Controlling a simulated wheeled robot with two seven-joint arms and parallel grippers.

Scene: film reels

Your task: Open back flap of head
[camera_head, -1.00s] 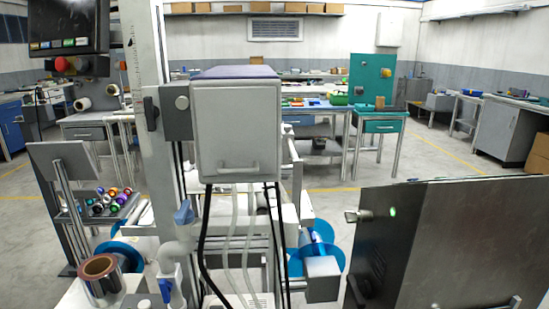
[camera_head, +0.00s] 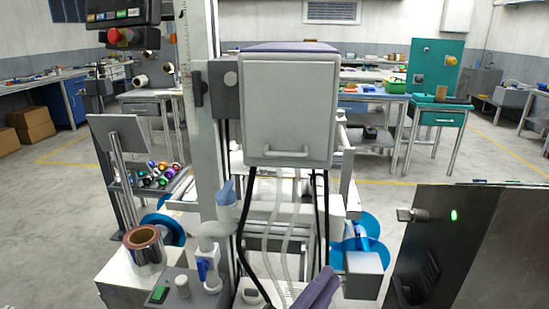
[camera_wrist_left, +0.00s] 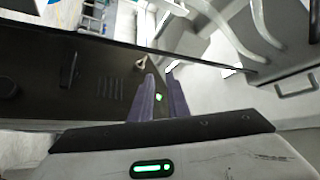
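The head is a grey box (camera_head: 288,85) with a purple top, mounted on the tall column. Its near face is a flat flap (camera_head: 287,110) that looks shut, with a bar handle (camera_head: 288,152) along its lower edge. In the left wrist view the flap's handle (camera_wrist_left: 296,86) shows at the right edge. My left gripper (camera_head: 318,288) shows as purple fingers low in the head view, below the box and clear of it. In the left wrist view its fingers (camera_wrist_left: 163,85) stand a little apart with nothing between them. My right gripper is in neither view.
Hoses (camera_head: 275,215) hang below the box. A dark cabinet (camera_head: 470,245) with a green light stands at the right. A blue reel (camera_head: 368,228) and a grey block (camera_head: 362,275) are beside the hoses. A copper-coloured roll (camera_head: 145,245) sits at the lower left.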

